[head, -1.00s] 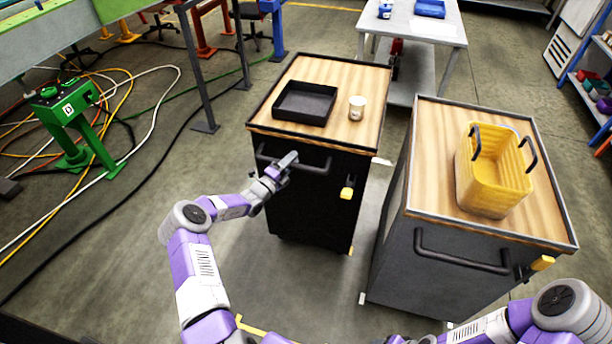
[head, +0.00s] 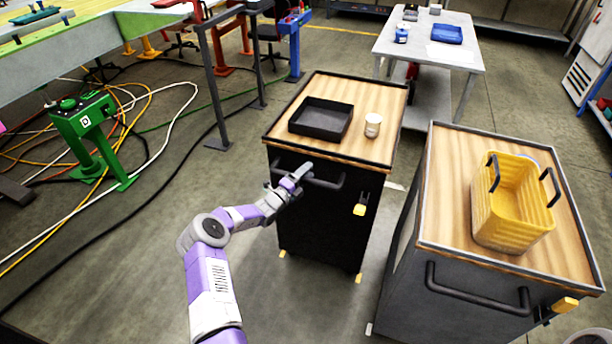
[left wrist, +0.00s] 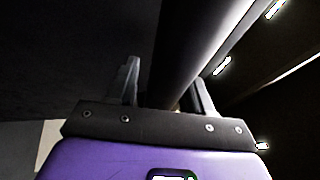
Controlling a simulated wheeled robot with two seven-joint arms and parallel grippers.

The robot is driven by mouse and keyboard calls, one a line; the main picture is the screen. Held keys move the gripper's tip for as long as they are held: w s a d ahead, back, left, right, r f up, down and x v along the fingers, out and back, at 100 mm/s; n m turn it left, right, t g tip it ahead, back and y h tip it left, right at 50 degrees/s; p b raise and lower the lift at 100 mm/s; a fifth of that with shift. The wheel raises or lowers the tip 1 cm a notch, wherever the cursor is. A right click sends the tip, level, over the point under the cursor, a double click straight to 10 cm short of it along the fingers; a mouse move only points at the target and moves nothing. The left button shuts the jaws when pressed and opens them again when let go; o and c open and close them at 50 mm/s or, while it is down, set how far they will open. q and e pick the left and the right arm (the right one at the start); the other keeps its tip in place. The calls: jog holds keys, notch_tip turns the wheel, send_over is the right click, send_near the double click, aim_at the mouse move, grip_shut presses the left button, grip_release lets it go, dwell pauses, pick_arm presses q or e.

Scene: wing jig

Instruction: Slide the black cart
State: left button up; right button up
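The black cart (head: 315,225) has a wooden top and stands in the middle of the head view. A dark bar handle (head: 333,184) runs across its near face. My left gripper (head: 300,172) is at the left part of this handle. In the left wrist view the handle bar (left wrist: 190,60) passes between the two fingers of my left gripper (left wrist: 165,85). The bar lies close to the right finger, and a narrow dark gap shows by the left one. Whether the fingers press on it cannot be told. My right gripper is out of view.
A black tray (head: 321,119) and a white cup (head: 372,125) sit on the cart. A grey cart (head: 450,290) with a yellow crate (head: 510,215) stands close at its right. A green stand (head: 90,130) and cables lie left. A white table (head: 430,52) is behind.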

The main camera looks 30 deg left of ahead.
pick_arm(q)
jog(key=shift+s+f, duration=0.1)
jog(key=shift+s, duration=0.05)
jog(key=p+v, duration=0.2)
jog(key=v, duration=0.5)
jog(key=shift+s, duration=0.2)
dwell(0.4)
